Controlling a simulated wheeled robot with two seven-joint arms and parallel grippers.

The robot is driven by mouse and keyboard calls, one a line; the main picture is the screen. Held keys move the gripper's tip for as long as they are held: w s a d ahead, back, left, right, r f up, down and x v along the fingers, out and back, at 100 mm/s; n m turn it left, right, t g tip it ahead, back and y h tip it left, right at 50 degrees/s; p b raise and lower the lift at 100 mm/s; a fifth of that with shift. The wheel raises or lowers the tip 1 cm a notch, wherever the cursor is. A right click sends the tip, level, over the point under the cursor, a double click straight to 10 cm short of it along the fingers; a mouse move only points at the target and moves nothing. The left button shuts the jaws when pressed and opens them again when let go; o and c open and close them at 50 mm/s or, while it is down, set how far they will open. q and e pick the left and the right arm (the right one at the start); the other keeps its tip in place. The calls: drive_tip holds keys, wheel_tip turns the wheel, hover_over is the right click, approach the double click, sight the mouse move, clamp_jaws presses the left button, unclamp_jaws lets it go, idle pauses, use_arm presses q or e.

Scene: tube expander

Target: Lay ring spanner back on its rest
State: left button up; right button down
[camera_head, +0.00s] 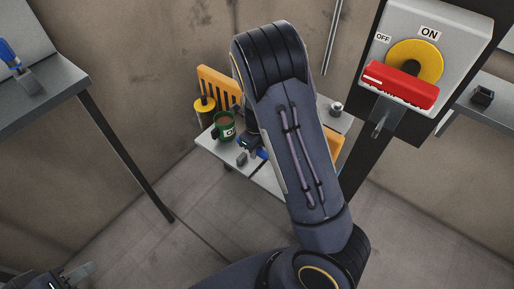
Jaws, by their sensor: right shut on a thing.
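No ring spanner can be made out. My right arm stands across the middle of the view and hides much of the low grey bench (211,147) behind it. A small dark part beside the arm, over the bench, looks like my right gripper (250,139). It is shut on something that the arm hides. A small blue part (262,153) shows just below it; I cannot tell what it belongs to. No spanner rest can be told apart. My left gripper (77,273) is at the bottom left, over the floor, cut by the edge and far from the bench.
A green mug (224,128), a yellow pot (205,111) and an orange slotted rack (218,88) stand on the bench. A switch box (401,60) with a red handle (400,86) is at upper right. A grey table (50,95) is at left. The floor between is clear.

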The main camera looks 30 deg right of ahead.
wheel_tip(320, 180, down, 6)
drive_tip(key=b, duration=0.4)
idle(0.8)
drive_tip(key=shift+f+b, duration=0.45)
drive_tip(key=shift+f, duration=0.6)
idle(0.5)
drive_tip(key=c, duration=1.1)
unclamp_jaws()
drive_tip(key=shift+c, duration=0.2)
wheel_tip(320, 180, up, 8)
drive_tip(key=p, duration=0.8)
drive_tip(key=shift+r, duration=0.1)
